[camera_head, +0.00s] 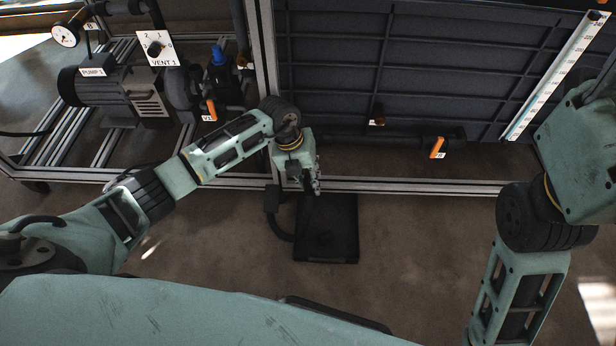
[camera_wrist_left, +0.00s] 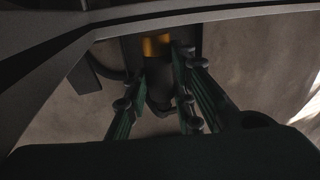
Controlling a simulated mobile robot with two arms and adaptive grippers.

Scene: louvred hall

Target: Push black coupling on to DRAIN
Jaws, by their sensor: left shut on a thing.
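My left gripper (camera_head: 313,186) reaches down at the lower rail of the skid frame, above a black tray on the floor. In the left wrist view its fingers (camera_wrist_left: 158,85) close around a dark piece (camera_wrist_left: 159,76), which I take to be the black coupling. A yellow band (camera_wrist_left: 155,45) shows just beyond it. In the head view the gripper hides the held piece. I cannot read a DRAIN label, and cannot tell whether the piece touches a port. My right arm is at the right; its gripper is out of view.
The black tray (camera_head: 327,247) lies below the aluminium rail (camera_head: 420,186), with a black hose (camera_head: 277,226) curving beside it. A pump (camera_head: 118,92), the VENT 1 dial (camera_head: 156,48) and orange-handled valves (camera_head: 437,147) are nearby. The floor in front is mostly clear.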

